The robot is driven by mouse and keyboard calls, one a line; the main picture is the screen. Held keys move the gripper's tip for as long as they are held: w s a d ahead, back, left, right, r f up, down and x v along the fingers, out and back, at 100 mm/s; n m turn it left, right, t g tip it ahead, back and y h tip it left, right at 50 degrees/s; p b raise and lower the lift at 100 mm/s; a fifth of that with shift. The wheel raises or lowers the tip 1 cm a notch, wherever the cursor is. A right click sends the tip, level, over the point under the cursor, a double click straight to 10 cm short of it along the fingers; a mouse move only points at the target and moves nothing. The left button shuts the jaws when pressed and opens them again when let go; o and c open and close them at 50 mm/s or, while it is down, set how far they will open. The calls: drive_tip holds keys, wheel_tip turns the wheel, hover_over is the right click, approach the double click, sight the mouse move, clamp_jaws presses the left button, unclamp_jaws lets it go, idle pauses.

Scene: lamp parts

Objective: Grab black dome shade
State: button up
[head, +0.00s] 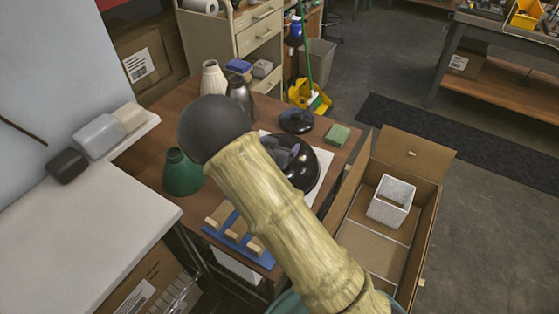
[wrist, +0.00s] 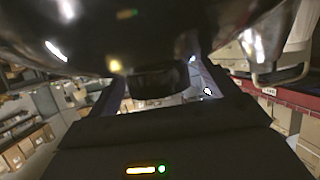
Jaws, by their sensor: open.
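The black dome shade (head: 302,170), glossy, sits on a white sheet on the brown table in the head view, partly hidden behind my arm. In the wrist view a glossy black curved surface, apparently the shade (wrist: 100,35), fills the top, very close to my gripper. My gripper (wrist: 158,78) is open, its dark jaws reaching up to either side of a dark stub below that surface. I cannot tell whether the jaws touch it. In the head view the gripper is mostly hidden by my arm.
A smaller black lid-like piece (head: 296,121), a green sponge (head: 338,135), a green vase-like shade (head: 182,173), a cream vase (head: 213,78) and a blue rack (head: 238,238) crowd the table. An open cardboard box (head: 428,165) with a white square piece (head: 391,201) stands at right.

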drive_tip(key=shift+w, duration=0.1)
idle(0.4)
clamp_jaws()
